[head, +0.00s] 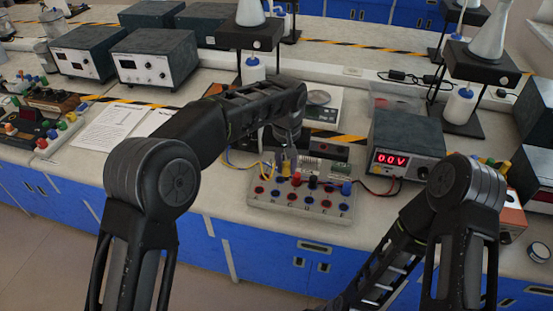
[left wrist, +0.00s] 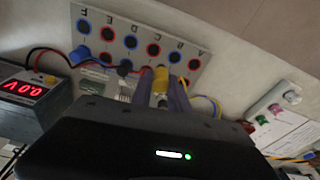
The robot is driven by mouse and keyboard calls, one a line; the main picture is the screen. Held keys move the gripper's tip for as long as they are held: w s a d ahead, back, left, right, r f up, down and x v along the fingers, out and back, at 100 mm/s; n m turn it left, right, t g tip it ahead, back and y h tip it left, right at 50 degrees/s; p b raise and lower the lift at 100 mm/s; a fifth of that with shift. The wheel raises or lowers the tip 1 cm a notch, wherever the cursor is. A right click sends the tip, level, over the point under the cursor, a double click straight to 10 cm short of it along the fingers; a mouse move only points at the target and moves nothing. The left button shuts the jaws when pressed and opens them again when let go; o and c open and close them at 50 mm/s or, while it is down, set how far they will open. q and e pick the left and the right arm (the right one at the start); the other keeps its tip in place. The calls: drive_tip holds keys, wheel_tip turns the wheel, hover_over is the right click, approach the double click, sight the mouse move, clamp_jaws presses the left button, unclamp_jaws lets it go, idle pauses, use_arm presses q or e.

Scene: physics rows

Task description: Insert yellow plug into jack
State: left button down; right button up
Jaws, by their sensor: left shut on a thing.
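The jack board (head: 262,199) is a pale panel on the bench, with rows of blue and red jacks. It also shows in the left wrist view (left wrist: 189,42), with letters A to F. My left gripper (head: 286,166) is over its back left part, pointing down. In the left wrist view the gripper (left wrist: 163,95) is shut on the yellow plug (left wrist: 160,75), which sits between the fingers over the board's near row. Whether the plug's tip is in a jack is hidden. My right gripper is out of view.
Red, black and blue plugs (head: 346,188) stand on the board to the right of my gripper. A power supply (head: 408,140) reading 0.0 V stands right of the board, with red and black leads.

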use_arm(q)
drive_tip(key=f+m, duration=0.1)
drive_tip(key=f, duration=0.1)
drive_tip(key=d+f+m+b, duration=0.2)
drive_tip(key=f+m, duration=0.1)
drive_tip(key=shift+s+f+h, duration=0.2)
drive_tip(key=shift+f+h, duration=0.1)
drive_tip(key=shift+f, duration=0.05)
drive_tip(key=shift+f+b, duration=0.45)
drive_tip(key=shift+f+b, duration=0.7)
drive_tip(key=shift+f, duration=0.5)
idle(1.6)
drive_tip(key=c, duration=0.8)
unclamp_jaws()
drive_tip(key=shift+o, duration=0.2)
drive_tip(key=shift+r, duration=0.1)
